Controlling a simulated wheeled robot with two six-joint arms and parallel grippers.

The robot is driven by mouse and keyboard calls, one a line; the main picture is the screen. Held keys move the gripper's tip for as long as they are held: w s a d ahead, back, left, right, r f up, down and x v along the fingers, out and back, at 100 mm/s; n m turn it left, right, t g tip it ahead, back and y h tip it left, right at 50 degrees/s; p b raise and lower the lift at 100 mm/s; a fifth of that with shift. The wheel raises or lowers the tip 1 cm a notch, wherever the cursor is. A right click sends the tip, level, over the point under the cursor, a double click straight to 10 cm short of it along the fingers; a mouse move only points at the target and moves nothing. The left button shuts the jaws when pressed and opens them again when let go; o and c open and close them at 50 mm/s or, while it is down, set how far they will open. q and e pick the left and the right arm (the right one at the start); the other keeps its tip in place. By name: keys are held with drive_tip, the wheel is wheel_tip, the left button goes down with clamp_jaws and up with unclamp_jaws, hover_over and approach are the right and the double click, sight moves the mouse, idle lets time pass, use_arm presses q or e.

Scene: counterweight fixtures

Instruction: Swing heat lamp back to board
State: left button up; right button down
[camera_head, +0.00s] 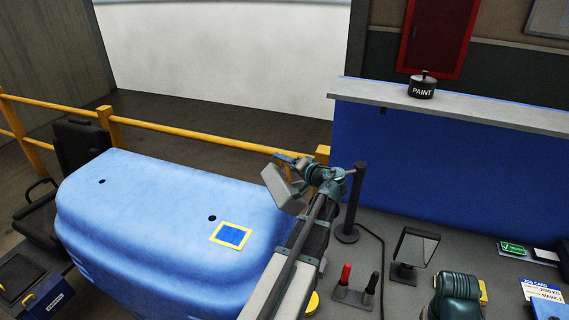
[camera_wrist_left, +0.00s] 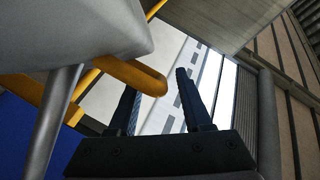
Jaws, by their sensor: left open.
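The heat lamp's grey box-shaped head (camera_head: 281,189) is over the right end of the blue panel (camera_head: 170,200). Behind it stands a dark post (camera_head: 353,195) on a round base; my arm hides part of the link between them. My left gripper (camera_head: 288,161) is open beside the lamp head. In the left wrist view, the open fingers (camera_wrist_left: 156,82) point away from me. A round-ended yellow bar (camera_wrist_left: 125,70) reaches toward the gap between them; I cannot tell if they touch it. The grey lamp head (camera_wrist_left: 70,30) fills the upper left. A blue board (camera_head: 450,165) stands at the right.
A yellow-taped patch (camera_head: 231,235) marks the panel. A yellow rail (camera_head: 190,134) runs behind. On the bench are a tool holder (camera_head: 352,297), a small dark-framed stand (camera_head: 412,248) and cards (camera_head: 540,289). A paint pot (camera_head: 422,87) sits on the ledge.

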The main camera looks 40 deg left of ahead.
use_arm(q)
clamp_jaws()
idle(0.3)
idle(1.2)
